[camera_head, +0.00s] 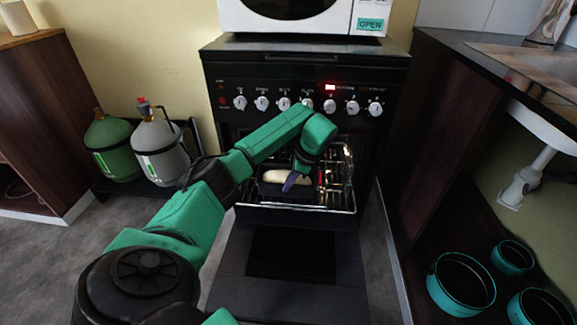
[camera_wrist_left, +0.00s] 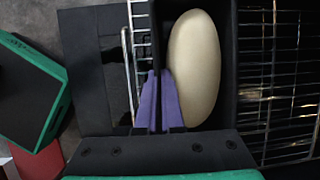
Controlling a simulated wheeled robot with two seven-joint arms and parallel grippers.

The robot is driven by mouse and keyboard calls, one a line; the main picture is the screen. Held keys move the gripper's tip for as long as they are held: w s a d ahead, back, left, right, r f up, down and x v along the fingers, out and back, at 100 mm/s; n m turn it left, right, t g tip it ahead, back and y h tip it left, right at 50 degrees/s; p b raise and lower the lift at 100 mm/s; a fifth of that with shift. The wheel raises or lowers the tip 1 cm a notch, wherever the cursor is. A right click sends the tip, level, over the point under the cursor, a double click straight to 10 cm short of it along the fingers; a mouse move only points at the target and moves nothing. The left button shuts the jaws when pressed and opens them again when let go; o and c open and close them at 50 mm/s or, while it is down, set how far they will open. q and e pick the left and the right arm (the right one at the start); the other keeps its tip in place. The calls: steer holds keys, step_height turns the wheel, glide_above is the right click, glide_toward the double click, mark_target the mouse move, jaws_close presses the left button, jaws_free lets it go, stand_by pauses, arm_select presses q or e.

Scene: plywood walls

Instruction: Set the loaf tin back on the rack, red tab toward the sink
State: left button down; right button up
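The dark loaf tin (camera_wrist_left: 225,112) holds a pale oval loaf (camera_wrist_left: 194,66); the loaf also shows in the head view (camera_head: 275,176). The tin sits at the wire rack (camera_head: 330,207) pulled out of the oven; whether it rests fully on the wires is unclear. My left gripper (camera_wrist_left: 160,100) has purple fingers on either side of the tin's left wall in the wrist view, close together on it. In the head view it is at the tin's right (camera_head: 293,182). A small red patch (camera_head: 320,178), possibly the tab, shows right of the gripper. My right gripper is out of view.
The oven door (camera_head: 290,285) hangs open below the rack. The sink (camera_head: 535,68) is at the right, above a shelf with several teal pots (camera_head: 461,284). Two gas cylinders (camera_head: 160,145) stand left of the stove. Bare wires (camera_wrist_left: 285,80) lie right of the tin in the wrist view.

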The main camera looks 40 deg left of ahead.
arm_select(q)
steer(key=c, duration=1.1)
jaws_free()
steer(key=shift+o, duration=0.2)
steer(key=shift+r, duration=0.1)
steer(key=shift+d+r, duration=0.15)
steer(key=shift+r, duration=0.05)
steer(key=p+v, duration=0.4)
steer(key=v, duration=0.7)
steer(key=shift+w+d+r, duration=0.15)
steer(key=shift+r, duration=0.05)
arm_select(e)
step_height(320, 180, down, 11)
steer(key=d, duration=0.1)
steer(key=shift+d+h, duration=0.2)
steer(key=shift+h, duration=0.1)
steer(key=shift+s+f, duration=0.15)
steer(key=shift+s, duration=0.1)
